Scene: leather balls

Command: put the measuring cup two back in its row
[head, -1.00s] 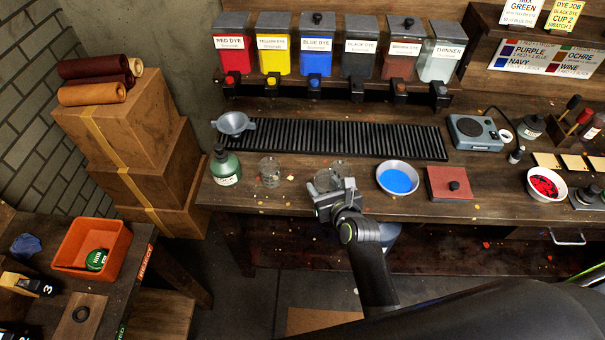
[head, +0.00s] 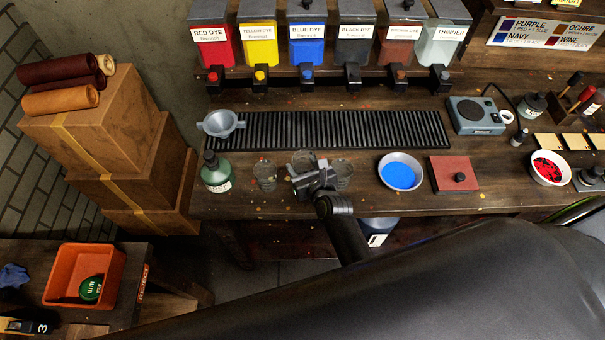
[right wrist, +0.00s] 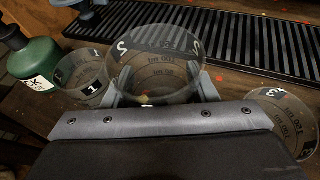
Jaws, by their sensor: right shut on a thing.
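My right gripper (head: 312,178) is shut on a clear measuring cup, cup two (head: 302,158), at the front of the workbench. In the right wrist view its fingers (right wrist: 160,90) hold the cup (right wrist: 155,70) from both sides, with its mouth up. Cup one (head: 265,174), marked 1 in the right wrist view (right wrist: 82,72), stands to its left. Cup three (head: 343,174), marked 3 in the right wrist view (right wrist: 288,118), stands to its right. The held cup is between them; whether its base touches the bench is hidden. My left gripper is not in view.
A green bottle (head: 216,172) stands left of cup one. Behind the cups are a grey funnel (head: 220,123) and a black ribbed mat (head: 340,130).

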